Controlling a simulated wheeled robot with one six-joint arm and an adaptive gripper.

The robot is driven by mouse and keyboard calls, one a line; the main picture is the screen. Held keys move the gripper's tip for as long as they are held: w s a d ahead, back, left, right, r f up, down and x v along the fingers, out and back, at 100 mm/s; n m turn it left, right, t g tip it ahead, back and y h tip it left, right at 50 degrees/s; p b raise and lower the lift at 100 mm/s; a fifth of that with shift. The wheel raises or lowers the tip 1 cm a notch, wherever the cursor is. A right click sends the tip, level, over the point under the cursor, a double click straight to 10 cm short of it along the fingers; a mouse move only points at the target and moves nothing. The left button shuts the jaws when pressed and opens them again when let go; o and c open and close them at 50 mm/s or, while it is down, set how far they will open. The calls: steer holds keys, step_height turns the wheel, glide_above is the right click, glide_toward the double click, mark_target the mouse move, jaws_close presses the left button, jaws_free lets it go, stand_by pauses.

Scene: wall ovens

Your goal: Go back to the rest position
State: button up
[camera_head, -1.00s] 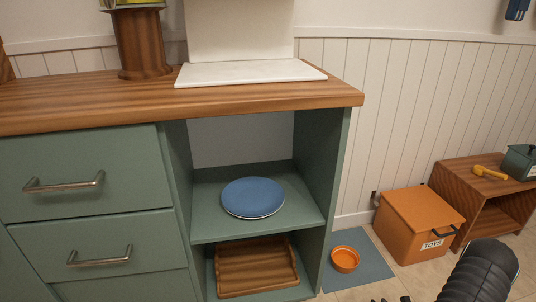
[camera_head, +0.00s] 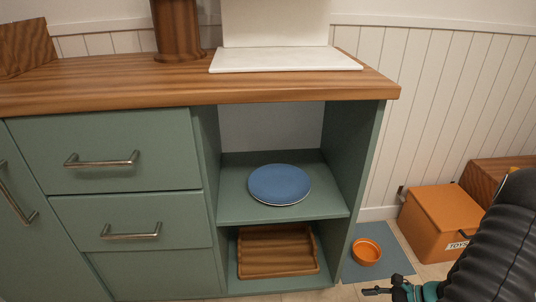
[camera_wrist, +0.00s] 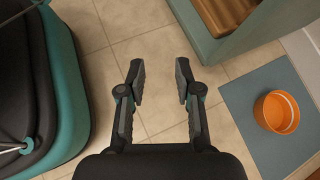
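My gripper (camera_wrist: 160,82) shows in the wrist view with its two fingers apart and only tiled floor between them, so it is open and empty. It points down at the floor, beside the green cabinet. In the head view, part of my gripper (camera_head: 400,291) shows at the bottom edge, below and right of the open shelves. My black arm covers the lower right of the head view.
A green cabinet (camera_head: 125,150) with a wooden top holds a blue plate (camera_head: 279,184) and a wooden tray (camera_head: 277,252) on open shelves. An orange bowl (camera_head: 366,251) sits on a grey-blue mat (camera_head: 392,262). An orange toy box (camera_head: 440,216) stands right. Floor tiles lie clear under my gripper.

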steer(key=s+a+r+n+h+p, duration=0.1)
steer(key=s+a+r+n+h, duration=0.2)
steer(key=r+n, duration=0.4)
steer(key=s+a+r+n+t+h+p, duration=0.1)
steer(key=a+r+n, duration=0.5)
steer(key=r, duration=1.4)
steer(key=s+a+r+n+h+p, duration=0.3)
steer(key=s+a+r+n+h, duration=0.2)
steer(key=r, duration=0.8)
steer(key=s+n+h, duration=0.1)
steer(key=s+n, duration=0.1)
steer(key=n, duration=0.1)
steer(key=shift+s+a+r, duration=0.15)
steer(key=shift+s+r, duration=0.1)
steer(key=shift+r, duration=0.15)
